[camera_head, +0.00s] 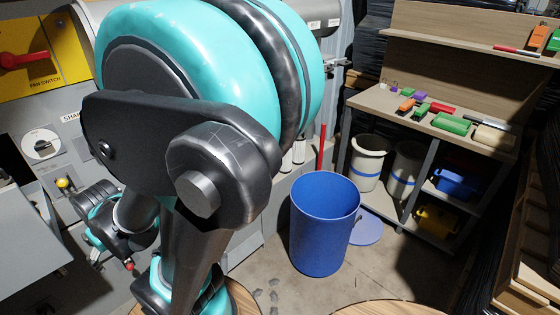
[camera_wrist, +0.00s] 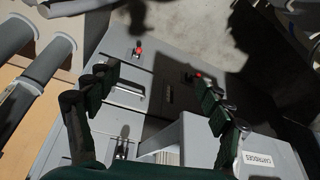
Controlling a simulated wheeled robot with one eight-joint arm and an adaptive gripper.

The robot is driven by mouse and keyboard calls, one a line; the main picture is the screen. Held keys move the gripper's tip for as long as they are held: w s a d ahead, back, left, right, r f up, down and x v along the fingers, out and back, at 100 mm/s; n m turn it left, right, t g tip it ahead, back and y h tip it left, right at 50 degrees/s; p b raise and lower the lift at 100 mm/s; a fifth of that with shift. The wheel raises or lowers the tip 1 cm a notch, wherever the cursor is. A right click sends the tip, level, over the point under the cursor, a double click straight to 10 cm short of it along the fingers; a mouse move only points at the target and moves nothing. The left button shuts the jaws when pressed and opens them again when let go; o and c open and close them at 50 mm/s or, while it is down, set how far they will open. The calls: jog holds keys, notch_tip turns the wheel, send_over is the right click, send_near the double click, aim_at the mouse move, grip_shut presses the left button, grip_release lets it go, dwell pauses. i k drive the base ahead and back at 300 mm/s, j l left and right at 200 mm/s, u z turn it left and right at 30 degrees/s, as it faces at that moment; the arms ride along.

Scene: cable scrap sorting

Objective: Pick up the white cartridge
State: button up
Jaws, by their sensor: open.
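My gripper (camera_wrist: 155,78) is open in the wrist view, with its two dark fingers wide apart and nothing between them. It hangs over a grey panel (camera_wrist: 152,60) with red knobs. A pale grey box (camera_wrist: 270,158) with a label that seems to read "CARTRIDGES" is at the lower right, beside and partly behind the right finger. I cannot make out a white cartridge for certain. In the head view, small whitish cylinders (camera_head: 299,152) stand behind the blue bin, partly hidden by my arm.
A blue bin (camera_head: 322,225) stands on the floor. A wooden shelf unit (camera_head: 385,105) at the right holds coloured blocks and white buckets (camera_head: 367,160). A grey machine with a yellow switch panel (camera_head: 62,40) is at the left. Grey pipes (camera_wrist: 45,62) lie left in the wrist view.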

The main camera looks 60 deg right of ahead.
aim_at(286, 168)
jog(key=k+z, duration=0.1)
jog(key=z, duration=1.3)
jog(key=i+j+z, duration=0.15)
jog(key=z, duration=0.3)
jog(key=i+j+z, duration=0.1)
jog(key=j+z, duration=0.35)
jog(key=l+u, duration=0.15)
jog(key=l, duration=0.3)
jog(key=k+l+u, duration=0.15)
jog(key=l, duration=0.35)
jog(key=k+l+u, duration=0.15)
jog(key=l, duration=0.3)
jog(key=k+l+u, duration=0.15)
jog(key=l, duration=0.3)
jog(key=i, duration=0.55)
